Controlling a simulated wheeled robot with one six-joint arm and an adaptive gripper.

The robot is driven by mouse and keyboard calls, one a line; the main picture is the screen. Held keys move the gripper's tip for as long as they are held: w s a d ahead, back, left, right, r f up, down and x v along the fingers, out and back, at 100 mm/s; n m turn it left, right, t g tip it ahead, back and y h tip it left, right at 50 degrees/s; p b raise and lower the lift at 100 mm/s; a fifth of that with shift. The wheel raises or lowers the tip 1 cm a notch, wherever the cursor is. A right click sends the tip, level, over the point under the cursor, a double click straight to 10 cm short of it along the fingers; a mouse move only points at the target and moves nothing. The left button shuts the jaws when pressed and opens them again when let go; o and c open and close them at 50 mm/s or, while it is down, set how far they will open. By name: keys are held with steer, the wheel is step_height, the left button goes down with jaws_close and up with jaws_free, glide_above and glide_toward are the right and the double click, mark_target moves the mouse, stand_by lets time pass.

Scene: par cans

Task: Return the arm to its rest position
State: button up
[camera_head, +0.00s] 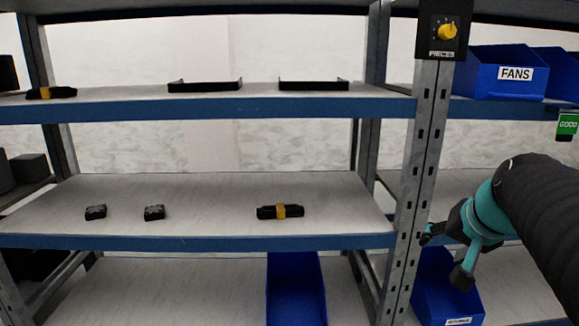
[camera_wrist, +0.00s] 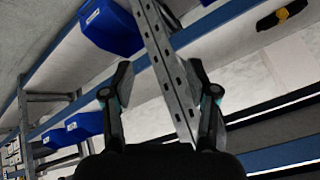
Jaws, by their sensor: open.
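My arm comes in from the right edge of the head view. My gripper (camera_head: 446,257) hangs in front of the right-hand shelf bay, just right of the grey perforated upright. In the wrist view my gripper (camera_wrist: 160,85) has its two fingers spread wide, with nothing between them. The grey upright (camera_wrist: 170,70) shows behind the gap between the fingers. Whether the fingers touch the shelving cannot be told, but no contact shows.
The grey upright (camera_head: 415,180) carries a box with a yellow knob (camera_head: 447,31). Blue bins stand at the lower right (camera_head: 440,285), lower middle (camera_head: 296,290) and upper right, labelled FANS (camera_head: 495,85). A black-and-yellow item (camera_head: 280,211) and two small black blocks (camera_head: 96,212) lie on the middle shelf (camera_head: 200,190).

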steer(key=s+a+f+n+g, duration=0.1)
steer(key=s+a+f+n, duration=0.2)
steer(key=s+a+f, duration=0.2)
steer(key=s+a+f+n+p, duration=0.1)
steer(key=s+a+f+n, duration=0.2)
steer(key=s+a, duration=0.4)
steer(key=shift+s+f+g+p, duration=0.35)
steer(key=shift+s+f, duration=0.55)
steer(key=shift+s, duration=0.3)
